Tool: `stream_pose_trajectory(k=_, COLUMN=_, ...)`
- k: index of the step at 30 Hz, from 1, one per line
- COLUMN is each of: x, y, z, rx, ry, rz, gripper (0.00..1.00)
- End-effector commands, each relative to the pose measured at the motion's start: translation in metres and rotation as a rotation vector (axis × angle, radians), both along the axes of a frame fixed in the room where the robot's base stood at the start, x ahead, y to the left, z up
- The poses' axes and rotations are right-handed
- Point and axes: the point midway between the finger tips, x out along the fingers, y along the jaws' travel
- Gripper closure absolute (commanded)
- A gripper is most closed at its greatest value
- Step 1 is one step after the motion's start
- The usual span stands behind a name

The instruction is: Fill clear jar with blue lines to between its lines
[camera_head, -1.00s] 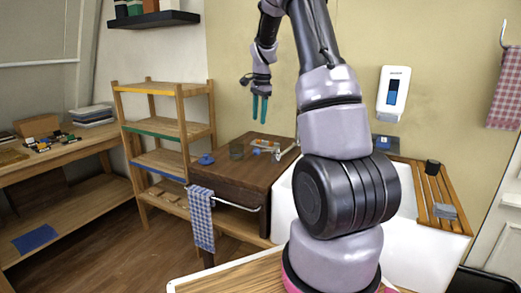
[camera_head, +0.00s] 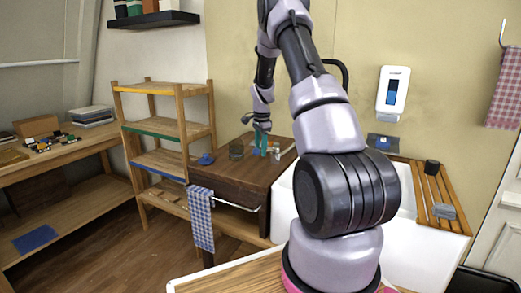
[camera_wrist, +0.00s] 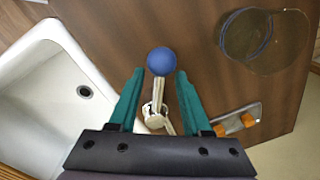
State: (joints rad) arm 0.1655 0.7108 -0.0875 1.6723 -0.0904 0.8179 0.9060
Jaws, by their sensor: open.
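The clear jar (camera_wrist: 262,42) with blue lines stands on the dark wooden top at the upper right of the wrist view. In the head view the jar (camera_head: 236,150) is small and dark, left of my gripper. Its contents cannot be made out. My gripper (camera_wrist: 160,85) is open, its teal fingers pointing down over the top. A blue ball (camera_wrist: 163,61) on a pale metal stem (camera_wrist: 158,92) shows between and just beyond the fingertips, with no clear contact. In the head view my gripper (camera_head: 261,143) is low over the counter.
A plate with orange knobs (camera_wrist: 238,121) lies right of my gripper. The white sink (camera_wrist: 62,85) is on the left in the wrist view. A blue object (camera_head: 206,159) is at the counter's left edge. Bare wood (camera_wrist: 195,35) lies between ball and jar.

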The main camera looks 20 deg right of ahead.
Motion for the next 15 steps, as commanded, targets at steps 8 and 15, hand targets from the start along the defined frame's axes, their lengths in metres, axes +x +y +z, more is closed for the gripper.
stream_pose_trajectory(k=8, x=0.0002, y=0.0003, z=-0.0032, rx=0.000, ry=0.000, rz=0.000, gripper=0.52)
stream_pose_trajectory(k=15, x=0.0001, y=0.0007, z=-0.0030, rx=0.001, ry=0.000, rz=0.000, gripper=1.00)
